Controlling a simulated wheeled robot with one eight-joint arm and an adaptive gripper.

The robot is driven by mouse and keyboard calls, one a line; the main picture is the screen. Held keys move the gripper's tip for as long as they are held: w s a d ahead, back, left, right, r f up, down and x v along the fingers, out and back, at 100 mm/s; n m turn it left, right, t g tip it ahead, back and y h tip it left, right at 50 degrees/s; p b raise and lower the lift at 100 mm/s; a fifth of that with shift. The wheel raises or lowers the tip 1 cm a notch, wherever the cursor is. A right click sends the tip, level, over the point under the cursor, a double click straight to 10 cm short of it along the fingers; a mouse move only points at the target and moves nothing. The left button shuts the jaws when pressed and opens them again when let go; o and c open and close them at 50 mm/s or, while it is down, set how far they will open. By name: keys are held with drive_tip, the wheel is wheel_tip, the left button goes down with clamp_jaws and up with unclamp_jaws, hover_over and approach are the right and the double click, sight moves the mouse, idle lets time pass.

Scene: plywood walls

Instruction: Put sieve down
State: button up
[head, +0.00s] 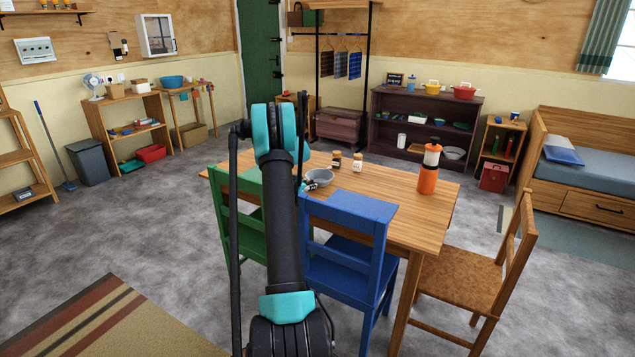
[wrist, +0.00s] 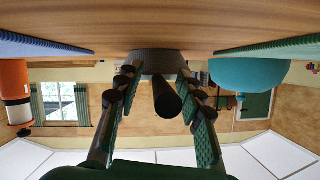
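The sieve (head: 319,177) shows in the head view as a grey, round bowl shape low over the wooden table (head: 400,215), just right of my arm. My gripper (head: 307,185) is at its near left side and partly hidden by my arm. In the wrist view, which is upside down, my gripper (wrist: 157,75) has its fingers on both sides of the sieve's dark handle (wrist: 168,98), whose end points at the camera. The fingers look shut on it. I cannot tell whether the sieve touches the tabletop.
An orange bottle (head: 428,170) stands right on the table, two small jars (head: 357,162) behind the sieve. A teal bowl (wrist: 250,73) is on the other side. Green (head: 235,215) and blue (head: 345,255) chairs stand at the near edge, a wooden chair (head: 470,275) at right.

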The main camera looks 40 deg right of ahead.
drive_tip(key=shift+c, duration=0.5)
clamp_jaws()
